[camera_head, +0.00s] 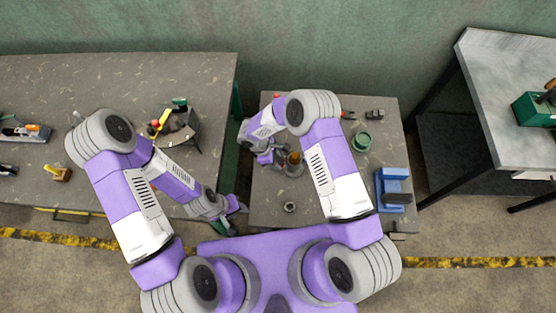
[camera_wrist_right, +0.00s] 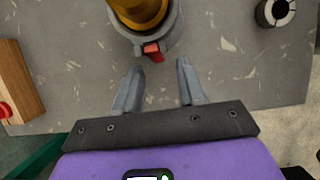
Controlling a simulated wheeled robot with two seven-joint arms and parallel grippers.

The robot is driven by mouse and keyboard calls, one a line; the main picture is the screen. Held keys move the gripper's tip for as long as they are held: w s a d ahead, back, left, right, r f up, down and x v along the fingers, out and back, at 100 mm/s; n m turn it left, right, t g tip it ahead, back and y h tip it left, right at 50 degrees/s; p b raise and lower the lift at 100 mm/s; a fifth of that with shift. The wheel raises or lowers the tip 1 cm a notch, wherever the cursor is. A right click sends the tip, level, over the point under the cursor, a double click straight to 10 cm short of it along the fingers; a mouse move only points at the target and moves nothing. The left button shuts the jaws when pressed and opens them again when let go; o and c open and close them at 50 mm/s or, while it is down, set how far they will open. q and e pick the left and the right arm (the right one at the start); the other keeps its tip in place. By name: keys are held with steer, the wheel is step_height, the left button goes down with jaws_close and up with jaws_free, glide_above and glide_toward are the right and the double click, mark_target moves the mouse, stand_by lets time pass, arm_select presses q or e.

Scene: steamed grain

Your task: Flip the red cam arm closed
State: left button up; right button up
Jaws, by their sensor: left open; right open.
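The red cam arm (camera_wrist_right: 152,49) shows in the right wrist view as a small red tab on the near side of a grey round coupling (camera_wrist_right: 172,38). A brass-coloured piece (camera_wrist_right: 140,10) stands in the coupling. In the head view the brass piece (camera_head: 295,158) is on the middle table, and the cam arm cannot be made out. My right gripper (camera_wrist_right: 159,84) is open and empty, its fingertips just short of the red tab, one to each side. In the head view it is partly hidden beside the coupling. My left gripper (camera_head: 232,208) is low between the tables, away from the coupling.
The middle table (camera_head: 325,205) also holds a grey ring (camera_head: 290,207), a green round part (camera_head: 361,142) and a blue vise-like block (camera_head: 393,190). A wooden block (camera_wrist_right: 18,80) with a red part lies left in the wrist view. Tools lie on the left table (camera_head: 60,90).

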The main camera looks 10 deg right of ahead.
steer(key=shift+x, duration=1.1)
steer(key=shift+w, duration=0.1)
jaws_close()
steer(key=shift+f+b, duration=0.3)
steer(key=shift+b, duration=0.35)
steer(key=shift+d+h+b, duration=0.1)
steer(key=shift+h+b, duration=0.4)
steer(key=shift+b, duration=0.3)
steer(key=shift+r, duration=0.1)
jaws_free()
